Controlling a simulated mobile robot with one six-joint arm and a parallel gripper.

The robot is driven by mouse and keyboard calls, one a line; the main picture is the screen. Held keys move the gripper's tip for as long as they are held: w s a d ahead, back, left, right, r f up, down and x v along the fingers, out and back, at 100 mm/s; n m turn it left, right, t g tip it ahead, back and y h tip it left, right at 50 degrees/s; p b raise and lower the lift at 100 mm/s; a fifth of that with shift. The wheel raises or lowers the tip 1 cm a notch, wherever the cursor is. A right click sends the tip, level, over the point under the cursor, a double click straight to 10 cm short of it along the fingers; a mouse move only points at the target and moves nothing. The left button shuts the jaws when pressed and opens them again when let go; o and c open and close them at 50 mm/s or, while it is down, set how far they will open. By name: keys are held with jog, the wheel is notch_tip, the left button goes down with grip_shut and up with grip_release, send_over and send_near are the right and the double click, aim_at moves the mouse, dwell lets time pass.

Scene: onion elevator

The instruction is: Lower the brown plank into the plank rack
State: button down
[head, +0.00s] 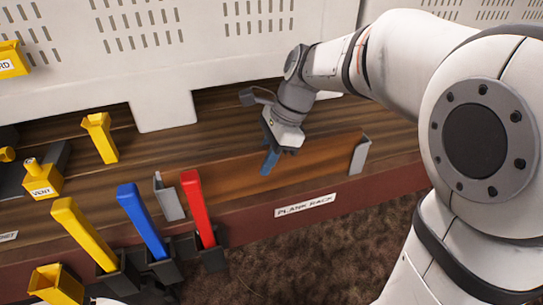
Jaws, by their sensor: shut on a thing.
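The brown plank (313,165) stands on its long edge at the front of the wooden bench. It sits between two grey metal brackets, the left one (168,198) and the right one (361,155), above the label "PLANK RACK" (305,205). Its right end touches or overlaps the right bracket. Its left end is close to the left bracket, and I cannot tell whether its lower edge rests on the bench. My gripper (270,160) points down and is shut on the plank's upper edge, left of its middle. One blue fingertip shows in front of the plank; the other is hidden.
Yellow (85,234), blue (143,222) and red (197,208) levers stand in dark holders at front left, the red one near the left bracket. A yellow "VENT" piece (42,180) and a yellow post (100,137) stand behind. A pale slotted panel (220,50) closes the back.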

jog(key=c, duration=1.2)
grip_release()
jog(key=shift+c, duration=0.2)
jog(key=v, duration=0.7)
jog(key=shift+d+r, duration=0.15)
jog(key=shift+r, duration=0.2)
